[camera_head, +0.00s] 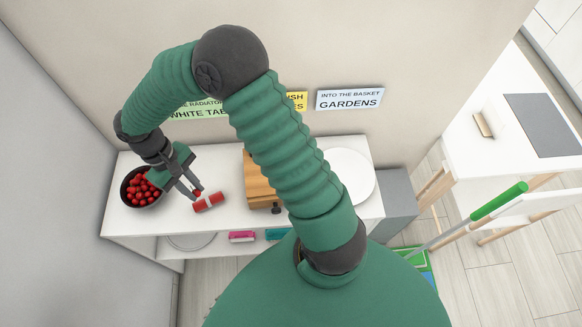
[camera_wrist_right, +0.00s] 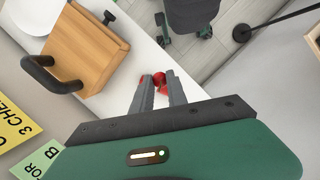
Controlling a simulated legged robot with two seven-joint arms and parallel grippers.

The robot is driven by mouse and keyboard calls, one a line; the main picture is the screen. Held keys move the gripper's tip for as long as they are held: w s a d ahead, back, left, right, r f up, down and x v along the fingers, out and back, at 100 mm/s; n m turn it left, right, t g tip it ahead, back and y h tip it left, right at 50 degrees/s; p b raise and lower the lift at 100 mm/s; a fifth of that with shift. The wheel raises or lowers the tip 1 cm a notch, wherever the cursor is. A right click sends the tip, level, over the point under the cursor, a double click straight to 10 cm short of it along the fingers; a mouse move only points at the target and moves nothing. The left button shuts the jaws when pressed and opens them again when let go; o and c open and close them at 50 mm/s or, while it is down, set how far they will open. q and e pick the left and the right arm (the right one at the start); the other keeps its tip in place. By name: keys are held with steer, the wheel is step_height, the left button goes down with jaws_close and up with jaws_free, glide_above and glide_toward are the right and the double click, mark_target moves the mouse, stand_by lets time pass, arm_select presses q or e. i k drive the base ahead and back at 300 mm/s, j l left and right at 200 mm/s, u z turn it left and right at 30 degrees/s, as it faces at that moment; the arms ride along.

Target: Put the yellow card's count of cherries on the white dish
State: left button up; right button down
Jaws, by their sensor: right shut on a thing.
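My right gripper (camera_head: 193,192) is shut on a red cherry (camera_head: 197,193), above the white shelf top beside the cherry bowl. In the wrist view the cherry (camera_wrist_right: 158,77) shows between the fingertips. A dark bowl (camera_head: 128,200) full of red cherries (camera_head: 143,186) stands at the shelf's left end. The white dish (camera_head: 352,178) lies at the right end, partly behind my arm; its visible part is bare. The yellow card (camera_head: 297,101) on the wall is mostly hidden by my arm; in the wrist view this card (camera_wrist_right: 15,128) reads "3 CHE…", cut off. My left gripper is not in view.
A red can-like cylinder (camera_head: 209,202) lies just right of my gripper's tips. A wooden block with a dark handle (camera_head: 258,184) stands between gripper and dish. The shelf's top (camera_head: 229,178) is bare beside it. Pink (camera_head: 241,236) and teal things lie below.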

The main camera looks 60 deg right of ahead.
mark_target(347, 181)
steer(key=i+z, duration=0.15)
steer(key=z, duration=2.25)
